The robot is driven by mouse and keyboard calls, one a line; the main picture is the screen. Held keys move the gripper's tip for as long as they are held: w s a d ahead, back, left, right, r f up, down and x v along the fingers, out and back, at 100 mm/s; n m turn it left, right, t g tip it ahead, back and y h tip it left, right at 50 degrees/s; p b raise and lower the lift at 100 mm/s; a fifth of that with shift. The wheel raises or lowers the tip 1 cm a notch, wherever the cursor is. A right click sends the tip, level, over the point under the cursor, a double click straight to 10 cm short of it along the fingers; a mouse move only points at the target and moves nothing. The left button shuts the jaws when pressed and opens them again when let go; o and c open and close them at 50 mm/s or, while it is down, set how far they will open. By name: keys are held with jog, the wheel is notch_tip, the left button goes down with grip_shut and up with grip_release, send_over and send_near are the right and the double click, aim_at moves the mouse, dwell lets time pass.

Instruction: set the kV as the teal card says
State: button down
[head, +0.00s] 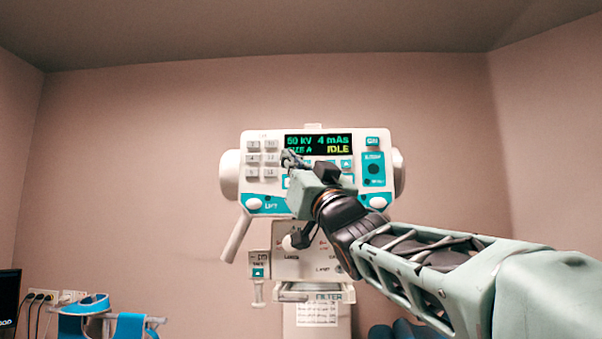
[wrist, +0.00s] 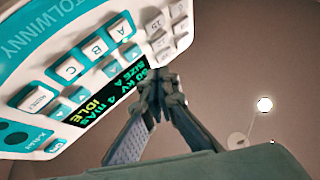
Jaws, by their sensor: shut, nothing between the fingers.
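The white and teal x-ray control panel (head: 258,190) faces me in the middle of the head view. Its display (head: 318,144) reads 4 mAs, size A, IDLE; the kV looks like 50 or 60, the first digit unclear. My gripper (head: 290,158) is shut and empty, its tips in front of the panel by the display's left edge. In the wrist view the panel appears turned, with the display (wrist: 100,100), keys A, B, C and teal arrow buttons (wrist: 81,95). The shut fingertips (wrist: 170,88) are near the grey keys (wrist: 160,41); I cannot tell whether they touch. I cannot make out a teal card.
A white sheet with small writing (head: 317,314) hangs below the filter label. A handle (head: 237,237) slants down at the panel's left. Blue items on a rack (head: 92,305) stand at the lower left. My arm covers the panel's lower middle. The wall around the panel is bare.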

jog(key=s+b, duration=0.1)
jog(key=s, duration=0.1)
jog(key=shift+s, duration=0.35)
